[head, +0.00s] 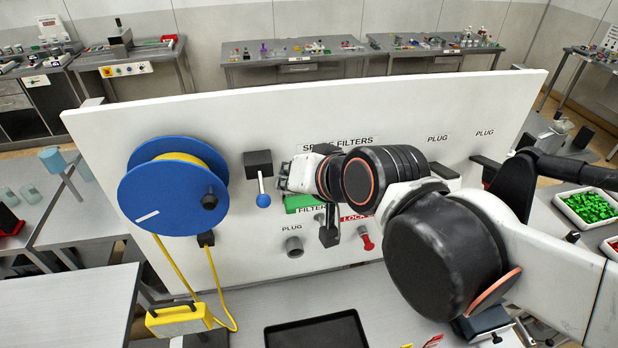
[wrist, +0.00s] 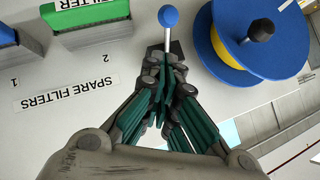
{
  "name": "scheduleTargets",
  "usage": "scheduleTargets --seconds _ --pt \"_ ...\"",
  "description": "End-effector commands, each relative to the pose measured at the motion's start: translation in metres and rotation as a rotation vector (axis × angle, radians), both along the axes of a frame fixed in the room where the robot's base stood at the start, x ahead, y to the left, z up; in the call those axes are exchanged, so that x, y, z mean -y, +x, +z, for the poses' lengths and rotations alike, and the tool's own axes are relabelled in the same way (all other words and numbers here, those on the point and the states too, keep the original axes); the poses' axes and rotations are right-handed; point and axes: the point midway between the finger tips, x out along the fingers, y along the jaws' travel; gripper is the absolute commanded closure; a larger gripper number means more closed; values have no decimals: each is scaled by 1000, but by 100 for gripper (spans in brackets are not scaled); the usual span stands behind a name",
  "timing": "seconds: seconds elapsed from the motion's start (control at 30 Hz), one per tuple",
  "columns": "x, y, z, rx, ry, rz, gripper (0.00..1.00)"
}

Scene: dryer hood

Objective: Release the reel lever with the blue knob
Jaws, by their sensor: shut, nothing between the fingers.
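The reel lever is a short pale rod with a blue knob (head: 263,200), hanging down from a black block (head: 258,160) on the white panel. In the wrist view the blue knob (wrist: 168,16) is at the top centre, with its rod running down towards my fingers. My gripper (head: 283,178) is just right of the lever in the head view, its fingers pointing left. In the wrist view my gripper (wrist: 163,85) is shut and empty, in front of the block, which it partly hides. I cannot tell whether the fingertips touch the rod or block.
The blue reel (head: 145,200) with yellow cable stands close left of the lever; the reel (wrist: 225,45) is at right in the wrist view. A green filter (head: 300,203) sits right of the knob. A grey plug (head: 293,246) and black tray (head: 318,333) lie below.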

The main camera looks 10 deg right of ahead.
Motion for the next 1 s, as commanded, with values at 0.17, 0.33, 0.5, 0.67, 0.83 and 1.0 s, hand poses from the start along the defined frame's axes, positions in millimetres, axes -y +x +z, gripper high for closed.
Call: scheduleTargets --seconds 0.17,0.33,0.5,0.67,0.83,1.0 --pt "6 -17 10 0 1 -1 100" --pt "12 -31 19 -1 0 -1 100" --pt "17 -44 27 -1 0 -1 100" --pt "19 -51 32 0 -1 -1 100" --pt "20 -54 35 -1 0 0 100" --pt "20 -55 35 0 0 0 100"
